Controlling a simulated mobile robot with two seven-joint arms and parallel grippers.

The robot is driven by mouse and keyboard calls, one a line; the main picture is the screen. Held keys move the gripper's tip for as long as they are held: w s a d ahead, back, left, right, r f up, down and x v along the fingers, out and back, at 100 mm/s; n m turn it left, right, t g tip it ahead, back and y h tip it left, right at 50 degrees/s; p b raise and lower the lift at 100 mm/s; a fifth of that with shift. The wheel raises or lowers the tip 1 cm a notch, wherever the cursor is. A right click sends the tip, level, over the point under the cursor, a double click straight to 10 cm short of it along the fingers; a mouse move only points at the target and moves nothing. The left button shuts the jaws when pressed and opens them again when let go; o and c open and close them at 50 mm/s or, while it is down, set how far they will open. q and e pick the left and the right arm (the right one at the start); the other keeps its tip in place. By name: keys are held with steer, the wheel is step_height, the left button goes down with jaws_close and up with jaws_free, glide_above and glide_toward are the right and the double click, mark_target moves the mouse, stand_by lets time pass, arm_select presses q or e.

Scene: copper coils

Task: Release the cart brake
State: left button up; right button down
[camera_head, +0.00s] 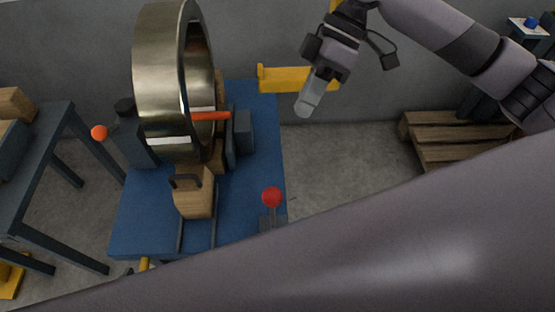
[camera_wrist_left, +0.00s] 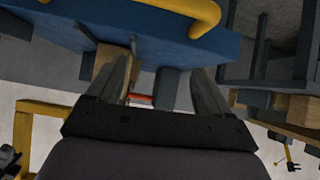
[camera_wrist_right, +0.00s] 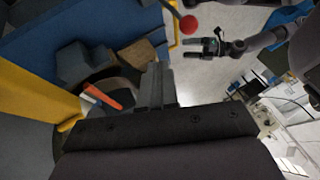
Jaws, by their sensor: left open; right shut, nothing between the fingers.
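The cart has a blue top (camera_head: 262,140). A lever with a red ball knob (camera_head: 271,197) stands upright at its near right corner; the knob also shows in the right wrist view (camera_wrist_right: 189,24). Which part is the brake is not marked. My right gripper (camera_head: 304,108) is shut and empty, above and beyond the lever, past the cart's right side. My left gripper is open and empty in its own wrist view (camera_wrist_left: 167,88), with the cart's blue side ahead of it. In the head view it is hidden. A dark gripper near the knob in the right wrist view looks like mine.
A large metal coil (camera_head: 160,85) stands on the cart between wooden blocks (camera_head: 194,196), with an orange handle (camera_head: 210,116) beside it. An orange knob (camera_head: 99,132) sits at left. A yellow bar (camera_head: 285,79) is behind. A dark table (camera_head: 40,150) stands left, a pallet (camera_head: 450,135) right.

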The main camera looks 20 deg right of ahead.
arm_select(q)
steer(key=shift+w+f+b, duration=0.1)
steer(key=shift+f+b, duration=0.65)
steer(key=shift+b, duration=0.05)
steer(key=shift+d, duration=0.1)
arm_select(e)
steer(key=s+a+f, duration=0.6)
steer(key=a+f, duration=0.1)
steer(key=f, duration=0.2)
steer(key=shift+w, duration=0.1)
